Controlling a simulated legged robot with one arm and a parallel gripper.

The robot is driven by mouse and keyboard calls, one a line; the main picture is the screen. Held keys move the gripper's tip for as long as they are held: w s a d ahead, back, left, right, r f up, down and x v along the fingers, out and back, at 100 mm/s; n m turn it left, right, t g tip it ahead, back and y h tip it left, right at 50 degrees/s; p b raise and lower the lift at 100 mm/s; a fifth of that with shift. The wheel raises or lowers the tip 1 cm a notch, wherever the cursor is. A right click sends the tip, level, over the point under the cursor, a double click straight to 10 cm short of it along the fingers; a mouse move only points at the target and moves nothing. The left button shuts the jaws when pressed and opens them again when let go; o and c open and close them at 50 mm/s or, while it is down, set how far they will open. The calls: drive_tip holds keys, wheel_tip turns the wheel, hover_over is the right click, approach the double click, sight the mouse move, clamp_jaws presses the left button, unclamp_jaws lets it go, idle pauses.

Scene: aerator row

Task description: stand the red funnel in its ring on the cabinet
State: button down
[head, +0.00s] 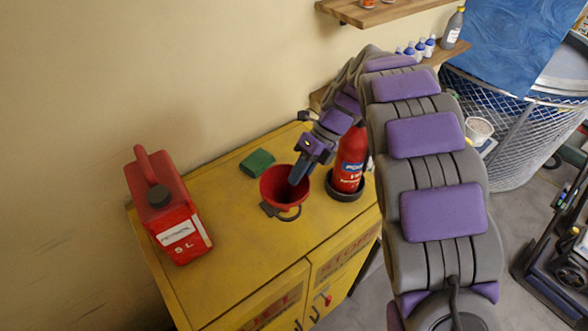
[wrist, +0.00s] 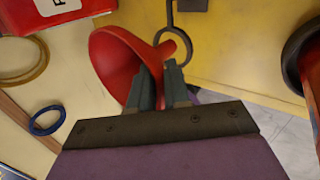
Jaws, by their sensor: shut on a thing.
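The red funnel (head: 283,188) is above the yellow cabinet (head: 235,240) with its wide mouth facing up in the head view. My gripper (head: 294,182) reaches into the mouth and is shut on the funnel's wall. The wrist view also shows the funnel (wrist: 112,62), tilted, with my gripper's fingers (wrist: 162,88) at its side. The dark ring (head: 290,215) on its bracket shows just below the funnel; the ring (wrist: 188,42) lies beside the funnel's narrow end in the wrist view.
A red jug (head: 178,225) stands at the cabinet's left. A green block (head: 257,162) lies behind the funnel. A red extinguisher (head: 349,165) stands in a black round holder (head: 345,194) close to the right. The cabinet top in front is clear.

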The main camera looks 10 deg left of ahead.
drive_tip(key=shift+a+f, duration=0.25)
drive_tip(key=shift+f, duration=0.25)
drive_tip(key=shift+a+f, duration=0.2)
drive_tip(key=shift+f, duration=0.25)
drive_tip(key=shift+d+f+p, duration=0.25)
drive_tip(key=shift+f+p, duration=0.15)
drive_tip(key=shift+f, duration=0.75)
drive_tip(key=c, duration=1.4)
unclamp_jaws()
drive_tip(key=o, duration=0.4)
drive_tip(key=shift+d, duration=0.55)
drive_tip(key=shift+a, duration=0.2)
